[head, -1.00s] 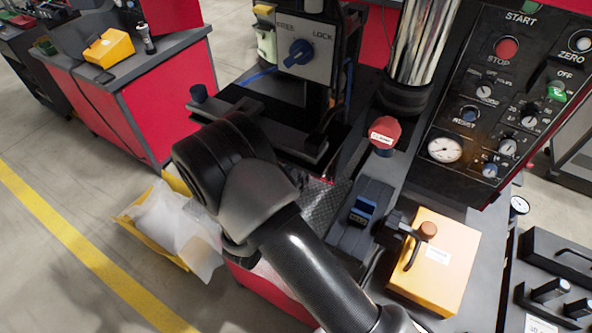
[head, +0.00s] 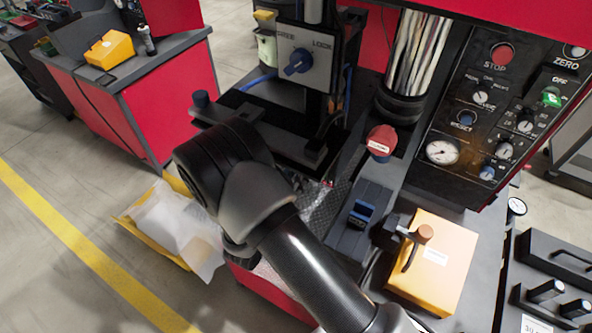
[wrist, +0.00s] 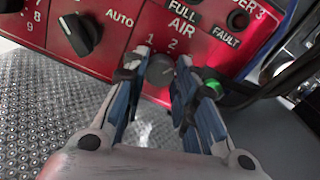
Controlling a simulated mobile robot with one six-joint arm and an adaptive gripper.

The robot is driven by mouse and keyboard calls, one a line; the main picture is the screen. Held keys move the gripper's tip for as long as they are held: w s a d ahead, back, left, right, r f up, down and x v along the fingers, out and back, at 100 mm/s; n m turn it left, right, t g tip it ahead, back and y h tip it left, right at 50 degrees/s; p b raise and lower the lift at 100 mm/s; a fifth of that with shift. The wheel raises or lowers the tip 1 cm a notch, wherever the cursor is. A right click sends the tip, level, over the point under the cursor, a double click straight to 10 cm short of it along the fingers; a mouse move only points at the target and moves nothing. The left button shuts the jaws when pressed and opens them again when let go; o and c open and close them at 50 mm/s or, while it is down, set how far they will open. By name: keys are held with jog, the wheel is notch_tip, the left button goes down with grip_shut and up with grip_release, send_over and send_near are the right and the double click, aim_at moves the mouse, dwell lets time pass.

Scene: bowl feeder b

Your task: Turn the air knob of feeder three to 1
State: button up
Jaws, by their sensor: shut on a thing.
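In the wrist view the grey round air knob (wrist: 160,69) sits on a red panel (wrist: 118,52) below the word AIR, with the numbers 1 and 2 just above it. The panel's top right label reads "DER 3", partly cut off. My gripper (wrist: 163,72) has its two blue-and-black fingers on either side of the knob, shut on it. The knob's pointer is too small and shaded to read. In the head view my arm hides the gripper and this knob.
A black selector knob (wrist: 78,34) marked AUTO stands left of the air knob. A lit green button (wrist: 212,88) is close by my right finger. In the head view a red-capped post (head: 381,141) and an orange box (head: 435,262) stand right of my arm.

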jog(key=shift+a+n+g+p, duration=0.1)
jog(key=shift+n+g+p, duration=0.2)
jog(key=shift+n+p, duration=4.8)
jog(key=n+b, duration=0.4)
jog(key=shift+n+h, duration=0.3)
jog(key=o, duration=1.1)
jog(key=shift+c, duration=0.2)
jog(key=shift+a, duration=0.1)
